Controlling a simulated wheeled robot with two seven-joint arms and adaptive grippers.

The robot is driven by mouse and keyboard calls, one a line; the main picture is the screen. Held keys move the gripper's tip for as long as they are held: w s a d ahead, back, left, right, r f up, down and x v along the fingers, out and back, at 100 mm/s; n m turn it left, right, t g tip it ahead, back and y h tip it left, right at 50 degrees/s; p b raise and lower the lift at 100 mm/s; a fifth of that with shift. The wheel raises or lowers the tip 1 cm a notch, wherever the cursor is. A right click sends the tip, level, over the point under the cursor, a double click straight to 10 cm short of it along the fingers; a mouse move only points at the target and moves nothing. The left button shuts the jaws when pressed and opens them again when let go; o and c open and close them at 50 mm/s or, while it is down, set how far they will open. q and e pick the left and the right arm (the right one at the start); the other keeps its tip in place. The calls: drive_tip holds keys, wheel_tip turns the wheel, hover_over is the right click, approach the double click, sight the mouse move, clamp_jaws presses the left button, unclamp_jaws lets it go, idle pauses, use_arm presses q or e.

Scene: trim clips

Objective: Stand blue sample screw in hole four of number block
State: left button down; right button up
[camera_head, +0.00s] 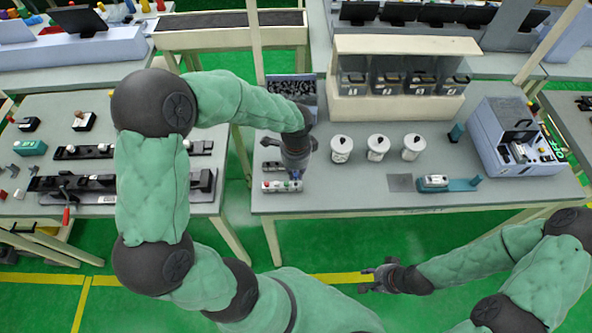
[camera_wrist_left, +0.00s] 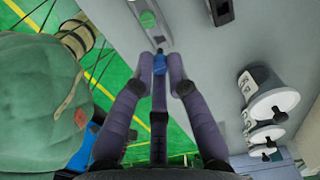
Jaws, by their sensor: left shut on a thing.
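My left gripper (camera_head: 295,178) is at the front left of the middle table, over the right end of the number block. In the left wrist view my left gripper (camera_wrist_left: 162,66) has its fingers closed around the blue sample screw (camera_wrist_left: 160,64), whose blue part shows between the tips. The number block (camera_head: 281,187) is a pale strip with small coloured spots. It shows in the left wrist view (camera_wrist_left: 165,40) beyond the fingertips, with a green round spot. Whether the screw touches the block I cannot tell. My right gripper (camera_head: 376,279) is open and empty over the floor in front of the table.
Three white canisters (camera_head: 378,148) stand right of my left gripper. Behind them is a shelf of numbered bins (camera_head: 400,85). A dark parts tray (camera_head: 291,90) lies at the back left. A blue-grey machine (camera_head: 515,137) stands at the right. The table's front middle is mostly clear.

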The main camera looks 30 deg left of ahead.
use_arm(q)
drive_tip(key=shift+f+b, duration=1.65)
drive_tip(key=shift+f, duration=0.65)
idle(0.6)
drive_tip(key=c, duration=1.1)
unclamp_jaws()
drive_tip(key=shift+c, duration=0.2)
drive_tip(key=shift+r, duration=0.1)
wheel_tip(320, 180, up, 12)
drive_tip(key=shift+f, duration=0.1)
